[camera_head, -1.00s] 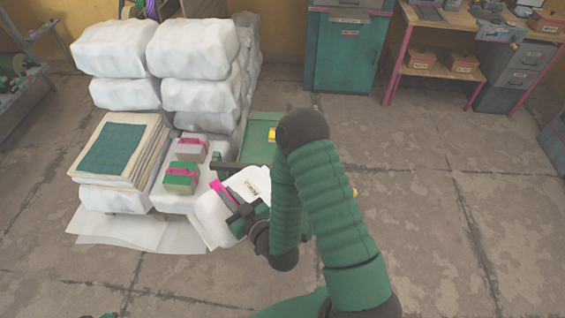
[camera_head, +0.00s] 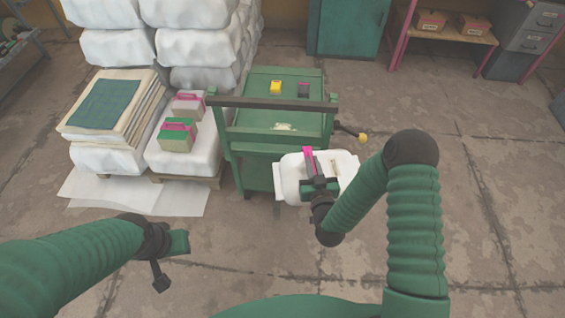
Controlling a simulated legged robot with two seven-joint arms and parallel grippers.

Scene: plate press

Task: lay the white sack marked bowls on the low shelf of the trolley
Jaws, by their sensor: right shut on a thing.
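My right gripper (camera_head: 313,168) is shut on the white sack (camera_head: 343,168) and holds it at the front right of the green trolley (camera_head: 257,173). The gripper covers the sack's middle, and I cannot read any marking on it now. The sack overlaps the trolley's right front in the picture; I cannot tell whether they touch. The trolley has a green top and a dark handle bar along its near side. Its low shelf is mostly hidden. My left gripper (camera_head: 174,262) is over the floor at the lower left, apart from the sack; its jaw opening is unclear.
White sacks (camera_head: 195,47) are stacked at the back left. Nearer are a pile of flat sheets (camera_head: 103,108) and a low sack with two pink-handled blocks (camera_head: 178,135). A yellow item (camera_head: 276,88) and a dark item (camera_head: 304,90) lie on the trolley top. Floor to the right is clear.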

